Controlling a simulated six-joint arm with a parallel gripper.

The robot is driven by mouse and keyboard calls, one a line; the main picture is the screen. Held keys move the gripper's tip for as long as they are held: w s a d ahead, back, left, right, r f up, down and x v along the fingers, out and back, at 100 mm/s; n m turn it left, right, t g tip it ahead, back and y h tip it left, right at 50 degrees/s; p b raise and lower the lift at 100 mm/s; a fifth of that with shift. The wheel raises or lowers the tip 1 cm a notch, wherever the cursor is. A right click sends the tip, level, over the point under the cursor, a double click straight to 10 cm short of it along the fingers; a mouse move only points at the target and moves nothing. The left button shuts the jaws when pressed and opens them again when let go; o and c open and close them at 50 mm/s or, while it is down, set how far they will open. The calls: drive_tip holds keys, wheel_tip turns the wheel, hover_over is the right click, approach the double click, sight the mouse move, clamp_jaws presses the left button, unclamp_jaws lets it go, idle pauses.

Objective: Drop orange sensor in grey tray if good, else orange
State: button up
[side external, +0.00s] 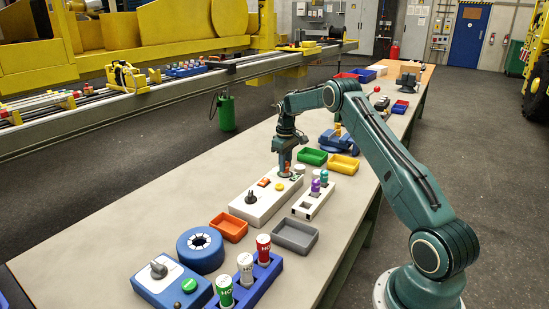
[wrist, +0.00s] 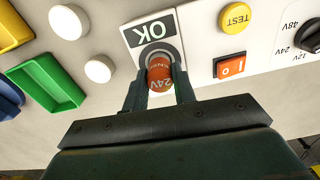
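My gripper (side external: 286,174) is low over the far end of the white tester box (side external: 262,203). In the wrist view its fingers (wrist: 159,92) are closed on the sides of an orange sensor (wrist: 160,76) marked 24V. The sensor is in or just over the dark round socket (wrist: 153,52) beside the OK label (wrist: 150,28); I cannot tell how deep it sits. Two round lamps (wrist: 98,68) look plain white. The yellow TEST button (wrist: 235,17), orange switch (wrist: 229,67) and black voltage knob (wrist: 311,38) are untouched. The grey tray (side external: 295,236) and orange tray (side external: 229,227) look empty.
A white rack (side external: 313,199) with purple and teal sensors stands right of the tester. Green (side external: 313,156) and yellow (side external: 343,165) trays lie behind. A blue ring (side external: 200,249), blue control box (side external: 172,286) and blue rack with several cylinders (side external: 251,280) are in front.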

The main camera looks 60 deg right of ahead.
drive_tip(key=shift+r, duration=3.3)
drive_tip(key=shift+a, duration=0.15)
drive_tip(key=s+a, duration=0.8)
drive_tip(key=a, duration=0.3)
drive_tip(key=s+a+f, duration=0.1)
drive_tip(key=s+a, duration=0.8)
drive_tip(key=a, duration=0.2)
drive_tip(key=shift+f, duration=0.25)
drive_tip(key=shift+f, duration=2.85)
